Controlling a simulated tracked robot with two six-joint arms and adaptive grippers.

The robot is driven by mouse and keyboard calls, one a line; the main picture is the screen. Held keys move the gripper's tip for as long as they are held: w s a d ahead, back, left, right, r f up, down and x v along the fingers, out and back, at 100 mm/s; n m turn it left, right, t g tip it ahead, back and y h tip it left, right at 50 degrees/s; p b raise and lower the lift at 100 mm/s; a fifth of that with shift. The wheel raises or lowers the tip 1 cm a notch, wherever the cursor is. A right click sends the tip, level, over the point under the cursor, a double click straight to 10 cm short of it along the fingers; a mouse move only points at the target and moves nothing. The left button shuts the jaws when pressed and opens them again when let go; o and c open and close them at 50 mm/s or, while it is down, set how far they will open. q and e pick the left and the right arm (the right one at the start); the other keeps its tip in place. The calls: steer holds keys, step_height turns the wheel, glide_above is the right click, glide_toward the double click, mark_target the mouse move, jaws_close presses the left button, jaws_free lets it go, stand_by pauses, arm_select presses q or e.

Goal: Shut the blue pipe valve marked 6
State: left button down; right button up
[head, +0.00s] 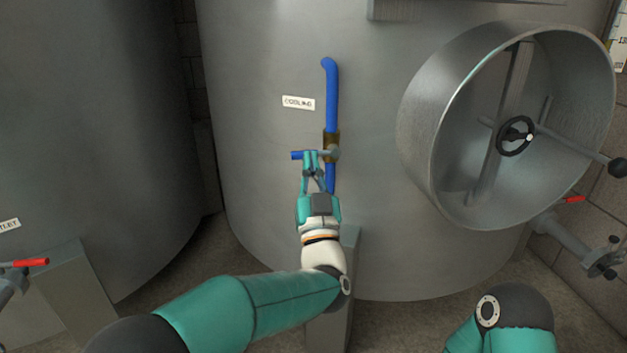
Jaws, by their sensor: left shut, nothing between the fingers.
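A blue pipe (332,95) runs down the front of the grey steel tank. A brass-coloured valve body (332,143) sits on it. The valve's blue lever (296,155) points left, crosswise to the pipe. A label reading "COOLING" (298,103) is up and left of the valve; I see no 6. My left gripper (311,159) is shut and empty, its teal fingertips at the lever and partly covering it. I cannot tell whether they touch it. My right gripper is out of view; only part of that arm shows at bottom right.
A round open manway (420,110) with a dark handwheel (515,136) juts out on the right. Red-handled valves are at lower left (31,262) and lower right (574,200). Another grey tank (90,120) stands left. The tank front left of the lever is clear.

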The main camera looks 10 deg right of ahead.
arm_select(q)
steer(key=shift+v, duration=1.95)
steer(key=shift+d, duration=0.1)
